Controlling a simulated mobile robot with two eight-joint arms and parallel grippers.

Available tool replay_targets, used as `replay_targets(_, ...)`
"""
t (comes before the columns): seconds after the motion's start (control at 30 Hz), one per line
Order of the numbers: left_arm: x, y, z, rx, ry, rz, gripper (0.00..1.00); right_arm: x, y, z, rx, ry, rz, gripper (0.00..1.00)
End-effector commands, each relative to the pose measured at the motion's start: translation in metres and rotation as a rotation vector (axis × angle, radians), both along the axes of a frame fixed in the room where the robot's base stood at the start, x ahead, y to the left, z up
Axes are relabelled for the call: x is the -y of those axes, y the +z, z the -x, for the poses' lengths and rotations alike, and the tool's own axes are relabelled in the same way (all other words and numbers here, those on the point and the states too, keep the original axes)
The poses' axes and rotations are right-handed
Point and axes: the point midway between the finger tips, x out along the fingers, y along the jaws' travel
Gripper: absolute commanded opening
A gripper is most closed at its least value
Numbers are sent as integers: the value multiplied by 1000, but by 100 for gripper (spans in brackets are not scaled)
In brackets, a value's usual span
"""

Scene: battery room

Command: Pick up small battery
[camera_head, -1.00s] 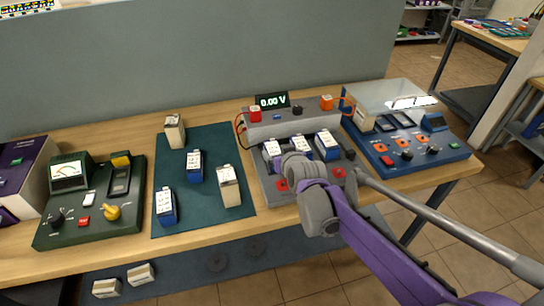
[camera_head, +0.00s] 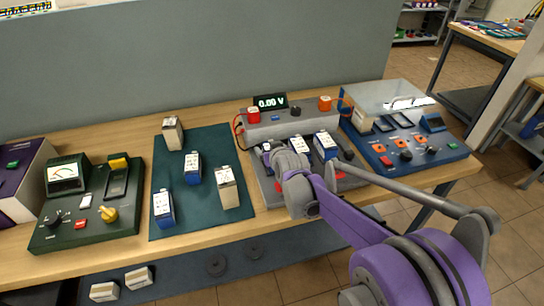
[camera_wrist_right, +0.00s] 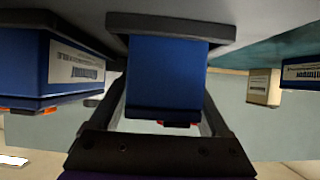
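Several small blue batteries with pale labelled tops stand on the bench. Two are on the dark green mat, one at the middle (camera_head: 193,168) and one at the front left (camera_head: 163,209). Others sit in the grey tester (camera_head: 268,189), including the right one (camera_head: 325,147) and a middle one (camera_head: 299,146). My right gripper (camera_head: 300,192) is at the tester's front, its fingertips hidden in the head view. In the right wrist view, a blue battery (camera_wrist_right: 165,70) lies between its two fingers (camera_wrist_right: 164,100). I cannot tell whether they grip it. My left gripper is not in view.
Cream batteries (camera_head: 173,133) (camera_head: 227,187) stand on the mat (camera_head: 205,222). A green device (camera_head: 85,205) is at the left, a blue device (camera_head: 445,148) at the right. The voltage display (camera_head: 271,101) reads 0.00 V. A grey partition stands behind the bench.

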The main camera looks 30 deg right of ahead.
Motion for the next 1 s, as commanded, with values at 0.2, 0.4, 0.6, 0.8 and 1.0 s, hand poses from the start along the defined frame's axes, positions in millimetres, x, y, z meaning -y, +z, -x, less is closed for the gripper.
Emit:
replay_targets(0.2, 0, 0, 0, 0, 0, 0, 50, 0, 0, 0, 0, 0, 0, 38)
replay_targets(0.4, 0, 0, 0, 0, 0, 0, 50, 0, 0, 0, 0, 0, 0, 2)
replay_targets(0.6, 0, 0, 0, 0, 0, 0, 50, 0, 0, 0, 0, 0, 0, 0)
replay_targets(0.8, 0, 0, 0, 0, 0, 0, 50, 0, 1, 0, 1, 0, 0, 0)
replay_targets(1.0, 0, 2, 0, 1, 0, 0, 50, 0, 9, 0, 2, 0, 0, 0)
